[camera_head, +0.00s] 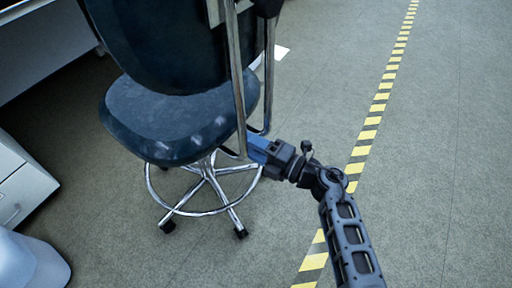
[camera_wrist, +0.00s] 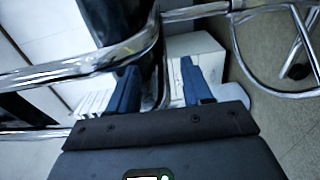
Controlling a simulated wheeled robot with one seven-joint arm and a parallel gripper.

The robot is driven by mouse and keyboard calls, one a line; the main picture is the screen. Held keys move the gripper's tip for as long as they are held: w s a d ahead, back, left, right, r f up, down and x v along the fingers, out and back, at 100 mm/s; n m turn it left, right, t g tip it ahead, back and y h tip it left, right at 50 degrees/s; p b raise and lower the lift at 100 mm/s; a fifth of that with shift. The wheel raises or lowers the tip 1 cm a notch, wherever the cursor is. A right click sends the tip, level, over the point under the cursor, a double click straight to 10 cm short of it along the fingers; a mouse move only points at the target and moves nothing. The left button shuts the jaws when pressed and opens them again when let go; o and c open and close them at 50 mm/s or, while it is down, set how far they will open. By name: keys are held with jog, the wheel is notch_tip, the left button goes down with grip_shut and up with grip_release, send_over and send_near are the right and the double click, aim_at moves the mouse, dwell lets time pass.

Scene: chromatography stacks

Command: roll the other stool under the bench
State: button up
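The stool has a dark blue seat (camera_head: 180,118), a dark backrest (camera_head: 165,40), chrome tube arms (camera_head: 238,80) and a chrome foot ring on casters (camera_head: 205,205). It stands upright on the floor in the head view. My gripper (camera_head: 256,147) is at the stool's right side, at the lower part of the chrome arm tube. In the wrist view its two blue fingers (camera_wrist: 160,85) are apart, with a chrome tube (camera_wrist: 161,60) showing between them; contact is unclear. The white bench (camera_head: 45,45) is at the upper left, mostly cut off by the frame.
A white drawer cabinet (camera_head: 20,182) stands at the left edge, with a pale rounded bin-like object (camera_head: 30,265) in front. Dark floor lies open between cabinet and stool. A yellow-black floor stripe (camera_head: 368,135) runs at right, with clear floor beyond.

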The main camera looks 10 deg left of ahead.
grip_shut()
jog(key=shift+f, duration=0.1)
jog(key=shift+f, duration=0.1)
dwell(1.0)
